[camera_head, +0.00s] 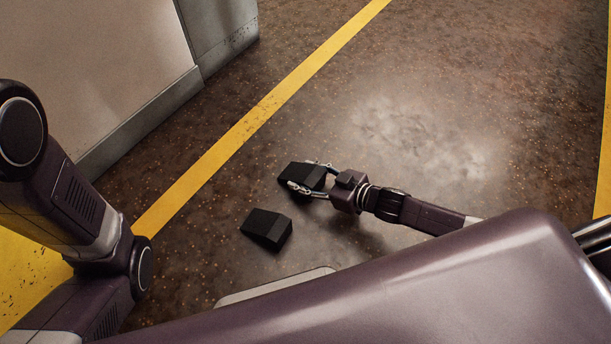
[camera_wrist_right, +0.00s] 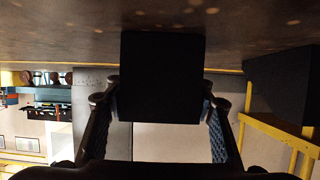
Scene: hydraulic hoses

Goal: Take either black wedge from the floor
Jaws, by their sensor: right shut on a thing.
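Two black wedges are near the middle of the head view. My right gripper (camera_head: 300,174) is shut on the farther wedge (camera_head: 298,177), with one finger along each side of it. This wedge also fills the middle of the right wrist view (camera_wrist_right: 160,78), between the two fingers (camera_wrist_right: 160,103). I cannot tell for sure whether it touches the floor or is slightly above it. The other wedge (camera_head: 267,228) lies free on the floor, nearer to my base, and shows at the right of the right wrist view (camera_wrist_right: 285,85). My left gripper is out of view.
The brown speckled floor (camera_head: 460,90) is clear beyond and to the right of the wedges. A yellow floor line (camera_head: 262,109) runs diagonally on the left. A large pale cabinet (camera_head: 100,60) stands behind that line. Yellow rails (camera_wrist_right: 275,128) show in the right wrist view.

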